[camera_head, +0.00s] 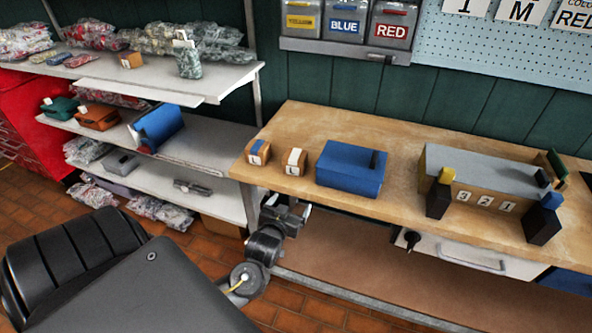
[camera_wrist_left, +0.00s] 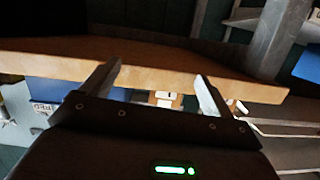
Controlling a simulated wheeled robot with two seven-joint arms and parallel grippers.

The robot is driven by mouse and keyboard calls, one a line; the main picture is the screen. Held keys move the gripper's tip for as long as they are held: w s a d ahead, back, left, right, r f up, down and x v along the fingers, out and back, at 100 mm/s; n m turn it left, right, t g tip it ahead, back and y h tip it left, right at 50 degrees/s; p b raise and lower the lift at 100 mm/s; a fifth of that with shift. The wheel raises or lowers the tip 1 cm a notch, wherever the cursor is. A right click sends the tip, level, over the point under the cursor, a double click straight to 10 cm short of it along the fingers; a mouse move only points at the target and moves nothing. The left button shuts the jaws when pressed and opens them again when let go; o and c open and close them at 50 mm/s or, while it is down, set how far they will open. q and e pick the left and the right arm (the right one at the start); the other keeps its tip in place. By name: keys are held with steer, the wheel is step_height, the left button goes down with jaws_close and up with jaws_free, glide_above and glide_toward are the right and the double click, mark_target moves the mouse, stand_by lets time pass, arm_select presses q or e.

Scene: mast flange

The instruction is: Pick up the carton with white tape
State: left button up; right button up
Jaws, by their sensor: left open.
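The carton with white tape (camera_head: 294,161) is a small brown box with a white strip over its top and an L label on its front. It stands upright near the table's front edge, between another small carton (camera_head: 257,152) with an L label and a blue box (camera_head: 350,169). My left gripper (camera_head: 287,206) is open and empty, just in front of and below the table edge, apart from the carton. In the left wrist view the open left gripper (camera_wrist_left: 159,70) faces the table edge, with a small labelled carton (camera_wrist_left: 166,101) partly visible beyond; I cannot tell which. My right gripper is out of view.
The wooden table (camera_head: 410,140) has a front edge close to my left gripper. A long grey-topped box (camera_head: 482,172) with numbers stands to the right. Shelves (camera_head: 200,75) with bags and boxes stand at left. Labelled bins (camera_head: 343,20) hang behind the table.

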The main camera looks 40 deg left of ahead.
mark_target(295, 158)
arm_select(q)
steer(key=shift+n+t+y, duration=0.3)
steer(key=shift+n+t, duration=0.2)
steer(key=shift+n, duration=0.1)
steer(key=r, duration=0.3)
steer(key=a+r, duration=0.1)
steer(key=r, duration=0.1)
steer(key=shift+r, duration=0.1)
steer(key=shift+n+t+y, duration=0.3)
steer(key=shift+t+y, duration=0.2)
steer(key=shift+y, duration=0.2)
steer(key=w+a, duration=0.1)
steer(key=w, duration=0.1)
steer(key=w+a+r, duration=0.1)
steer(key=w, duration=0.1)
steer(key=w+a+r, duration=0.1)
steer(key=w+a, duration=0.1)
steer(key=shift+w+a+r+p, duration=0.15)
steer(key=shift+w+a+p, duration=0.05)
steer(key=shift+w+p, duration=0.25)
steer(key=p+x, duration=0.1)
steer(key=x, duration=0.3)
steer(key=shift+w, duration=0.3)
steer(key=c, duration=1.2)
